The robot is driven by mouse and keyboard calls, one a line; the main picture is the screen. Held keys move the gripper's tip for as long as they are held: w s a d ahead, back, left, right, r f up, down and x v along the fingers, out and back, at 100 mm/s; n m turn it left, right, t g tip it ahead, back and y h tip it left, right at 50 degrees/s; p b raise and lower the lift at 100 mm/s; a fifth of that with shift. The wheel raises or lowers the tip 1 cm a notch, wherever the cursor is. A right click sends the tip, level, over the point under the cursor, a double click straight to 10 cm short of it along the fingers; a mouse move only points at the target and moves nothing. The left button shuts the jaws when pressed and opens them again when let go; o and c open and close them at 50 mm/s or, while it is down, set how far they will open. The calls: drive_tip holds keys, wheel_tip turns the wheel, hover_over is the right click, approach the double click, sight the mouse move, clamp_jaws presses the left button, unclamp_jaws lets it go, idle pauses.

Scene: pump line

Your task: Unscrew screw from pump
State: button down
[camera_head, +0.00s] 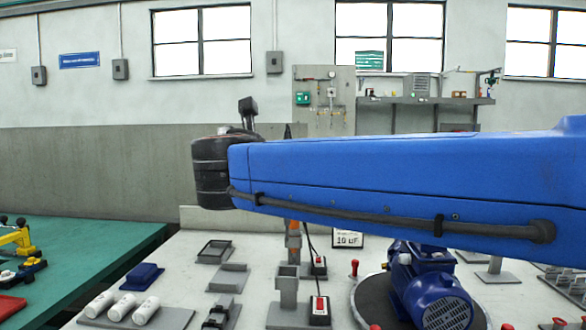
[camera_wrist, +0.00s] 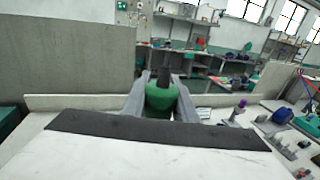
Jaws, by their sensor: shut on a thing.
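In the wrist view my gripper (camera_wrist: 161,84) has its two grey fingers closed on the sides of a rounded green thing with a dark upper end (camera_wrist: 161,99), perhaps a tool. Its lower end is hidden. In the head view the dark blue pump (camera_head: 428,285) sits on a round dark plate (camera_head: 366,302) on the bench, below my blue arm, which hides its top. My gripper cannot be made out in the head view. I cannot make out the screw on the pump.
A grey stand (camera_head: 287,287) with an orange tool (camera_head: 294,240) above it is left of the pump. Red-button boxes (camera_head: 319,310), a blue tray (camera_head: 142,276) and a rack of white cylinders (camera_head: 172,318) share the bench. A green table (camera_head: 90,250) is at left.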

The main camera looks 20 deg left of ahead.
drive_tip(key=shift+r, duration=2.6)
